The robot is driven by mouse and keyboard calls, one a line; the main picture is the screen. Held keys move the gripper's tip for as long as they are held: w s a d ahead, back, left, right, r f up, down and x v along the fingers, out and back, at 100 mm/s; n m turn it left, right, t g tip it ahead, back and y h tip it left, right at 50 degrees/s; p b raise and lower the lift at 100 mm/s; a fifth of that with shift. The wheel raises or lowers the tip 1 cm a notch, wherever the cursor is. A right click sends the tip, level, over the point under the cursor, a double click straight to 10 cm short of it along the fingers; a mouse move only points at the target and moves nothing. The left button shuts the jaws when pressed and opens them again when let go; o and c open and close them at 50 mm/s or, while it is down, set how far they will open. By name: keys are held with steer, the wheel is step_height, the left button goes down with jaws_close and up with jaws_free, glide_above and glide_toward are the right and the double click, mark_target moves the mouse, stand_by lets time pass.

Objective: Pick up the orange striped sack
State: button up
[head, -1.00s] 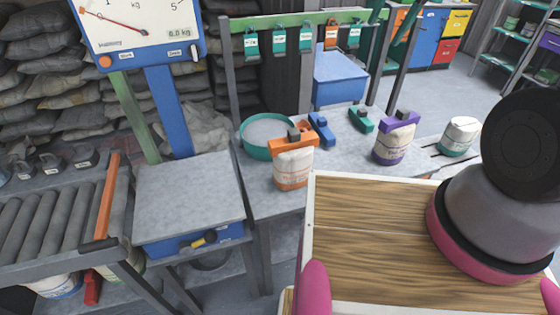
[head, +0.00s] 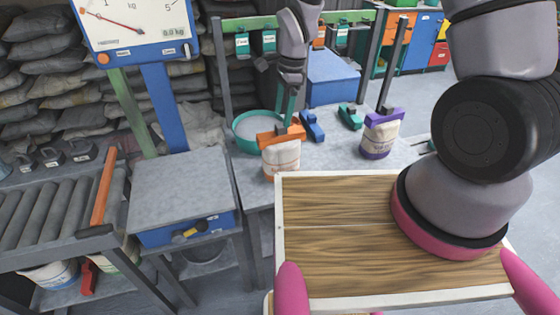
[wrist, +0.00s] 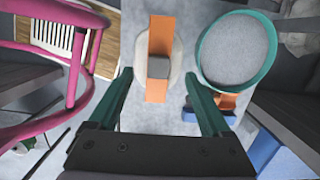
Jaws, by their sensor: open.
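The orange striped sack (head: 282,162) is white with orange bands and an orange clip across its top. It stands upright on the grey bench, in front of a green bowl. In the wrist view the sack (wrist: 175,72) is seen from above, its orange clip (wrist: 160,35) and dark block near the picture's middle. My gripper (head: 286,105) is open and empty, pointing down above the sack, apart from it in the head view. In the wrist view the green fingers of my gripper (wrist: 160,82) lie to the left and right of the clip.
The green bowl (head: 240,141) of grey powder is close behind the sack. Blue (head: 312,127) and green (head: 349,117) clips lie to the right, then a purple-banded sack (head: 379,138). A scale (head: 140,30) stands left. A rail with hanging clips is behind my arm.

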mark_target(281, 125)
steer(key=shift+s+a+f, duration=0.1)
steer(key=shift+a+f, duration=0.05)
steer(key=shift+f, duration=1.25)
steer(key=shift+s+a+f, duration=0.1)
steer(key=shift+f, duration=1.25)
jaws_close()
